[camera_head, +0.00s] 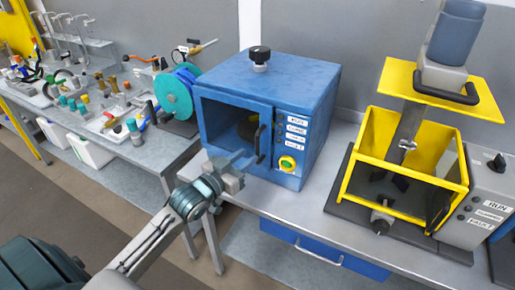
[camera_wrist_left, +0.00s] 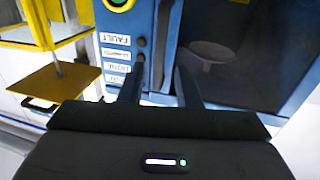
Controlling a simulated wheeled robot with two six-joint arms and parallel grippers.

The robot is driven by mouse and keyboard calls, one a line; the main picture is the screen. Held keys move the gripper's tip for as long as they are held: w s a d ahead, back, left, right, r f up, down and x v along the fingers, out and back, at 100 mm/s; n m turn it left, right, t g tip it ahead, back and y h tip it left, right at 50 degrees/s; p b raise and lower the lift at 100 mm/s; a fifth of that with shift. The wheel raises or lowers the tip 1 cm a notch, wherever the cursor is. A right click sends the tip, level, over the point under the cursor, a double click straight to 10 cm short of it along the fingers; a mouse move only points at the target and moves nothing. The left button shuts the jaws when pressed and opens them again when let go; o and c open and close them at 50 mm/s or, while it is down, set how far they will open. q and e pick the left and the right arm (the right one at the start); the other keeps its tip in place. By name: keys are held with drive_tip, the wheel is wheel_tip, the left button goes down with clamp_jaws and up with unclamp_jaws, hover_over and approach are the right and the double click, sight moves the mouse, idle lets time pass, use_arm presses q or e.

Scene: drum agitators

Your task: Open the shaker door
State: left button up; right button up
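The shaker is a blue box (camera_head: 270,82) on the bench, with a dark-windowed front door (camera_head: 228,119) that looks shut. A dark upright handle (camera_head: 257,142) is at the door's right edge. My left gripper (camera_head: 240,166) is in front of the door, close to the handle's lower part. In the left wrist view, my left gripper's fingers (camera_wrist_left: 159,82) are spread apart, and the dark handle (camera_wrist_left: 161,45) shows between and just beyond their tips. I cannot tell whether they touch it. The dark door window (camera_wrist_left: 225,50) is beside them. My right gripper is not in view.
Labelled buttons and a green-yellow knob (camera_head: 287,163) are right of the door. A yellow-framed machine (camera_head: 405,165) stands to the right. A teal reel (camera_head: 174,95) is close on the left. A cluttered side bench (camera_head: 150,155) is further left.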

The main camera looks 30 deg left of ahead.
sight(258, 148)
use_arm(q)
drive_tip(key=w, duration=0.3)
drive_tip(key=w+d, duration=0.1)
drive_tip(key=w, duration=0.2)
drive_tip(key=shift+d+p, duration=0.1)
drive_tip(key=shift+p, duration=0.3)
clamp_jaws()
